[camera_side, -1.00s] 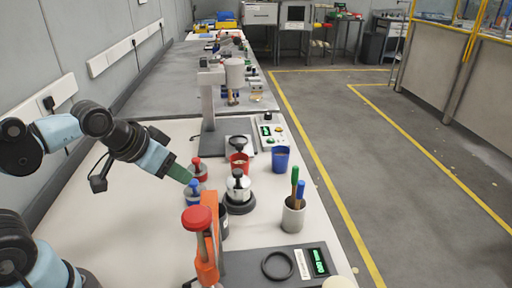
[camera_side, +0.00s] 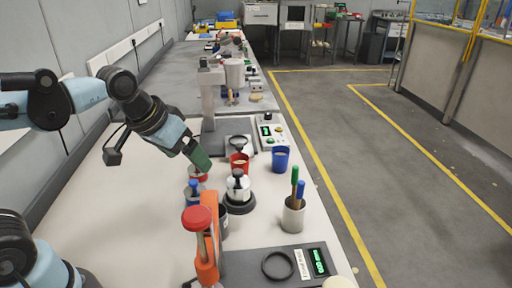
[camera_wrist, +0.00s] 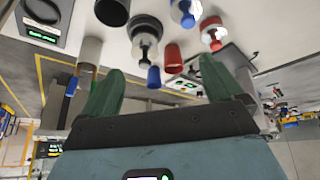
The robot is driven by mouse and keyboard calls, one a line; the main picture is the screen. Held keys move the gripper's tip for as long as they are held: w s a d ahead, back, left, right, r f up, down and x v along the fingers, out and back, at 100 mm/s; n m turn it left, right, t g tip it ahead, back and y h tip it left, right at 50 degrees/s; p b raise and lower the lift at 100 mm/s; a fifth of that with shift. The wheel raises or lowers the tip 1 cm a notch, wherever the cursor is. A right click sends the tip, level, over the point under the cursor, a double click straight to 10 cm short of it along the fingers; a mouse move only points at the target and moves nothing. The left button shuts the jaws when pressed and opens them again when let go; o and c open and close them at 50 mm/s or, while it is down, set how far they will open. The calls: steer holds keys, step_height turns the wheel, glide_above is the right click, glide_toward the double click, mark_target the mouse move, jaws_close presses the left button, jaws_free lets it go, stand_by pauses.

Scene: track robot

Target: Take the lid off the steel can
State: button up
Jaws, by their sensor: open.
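The steel can (camera_side: 238,190) is a small shiny can with a black knob on its lid. It stands upright on a round black base (camera_side: 240,207) in the middle of the bench, and the lid is on it. In the wrist view the can (camera_wrist: 145,40) shows at the top, beyond my fingers. My gripper (camera_side: 203,160) has green fingers and is above and to the left of the can, apart from it. In the wrist view my gripper (camera_wrist: 162,85) is open, with nothing held between the fingers.
A red-topped jar (camera_side: 198,177), partly hidden by my gripper, and a blue-topped jar (camera_side: 193,190) stand left of the can. A red cup (camera_side: 239,164) and blue cup (camera_side: 280,160) stand behind. A handle holder (camera_side: 293,217) is at right; an orange stand (camera_side: 207,250) is in front.

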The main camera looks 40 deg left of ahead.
steer(key=w+d+r+n+g, duration=0.2)
steer(key=w+r+g, duration=0.1)
steer(key=w, duration=0.3)
steer(key=n+g, duration=0.1)
steer(key=g, duration=0.2)
glide_toward(238, 171)
steer(key=shift+n, duration=0.3)
step_height(238, 171, down, 5)
steer(key=shift+r, duration=0.2)
steer(key=shift+s+f, duration=0.2)
steer(key=shift+f, duration=2.75)
steer(key=c, duration=1.1)
steer(key=shift+r, duration=0.1)
